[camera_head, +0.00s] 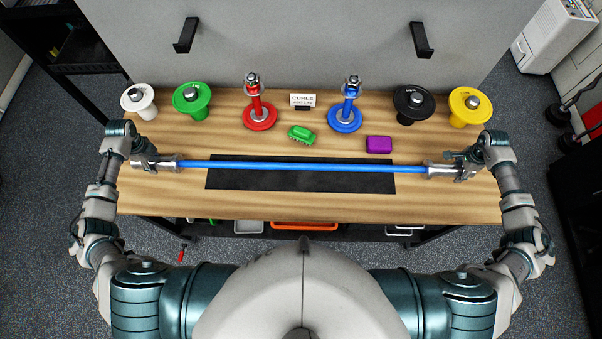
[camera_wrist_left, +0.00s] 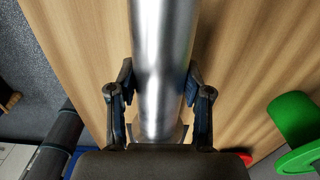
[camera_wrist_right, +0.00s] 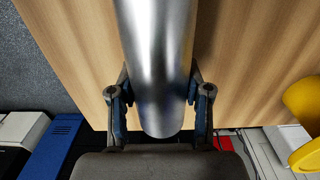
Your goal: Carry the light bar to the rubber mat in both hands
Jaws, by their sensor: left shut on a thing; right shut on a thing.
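The light bar (camera_head: 300,167) has a blue middle and silver ends, and it spans left to right above the wooden table in the head view. My left gripper (camera_head: 160,163) is shut on its left silver end, which fills the middle of the left wrist view (camera_wrist_left: 163,70). My right gripper (camera_head: 455,165) is shut on its right silver end, seen in the right wrist view (camera_wrist_right: 158,70). The black rubber mat (camera_head: 300,182) lies on the table below the bar's middle. Whether the bar touches the mat, I cannot tell.
Behind the bar stand white (camera_head: 140,101), green (camera_head: 192,101), black (camera_head: 413,103) and yellow (camera_head: 470,105) weights. Red (camera_head: 260,112) and blue (camera_head: 345,117) stands, a green brush (camera_head: 301,135) and a purple block (camera_head: 379,144) are nearer the middle. The table's front strip (camera_head: 300,205) is clear.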

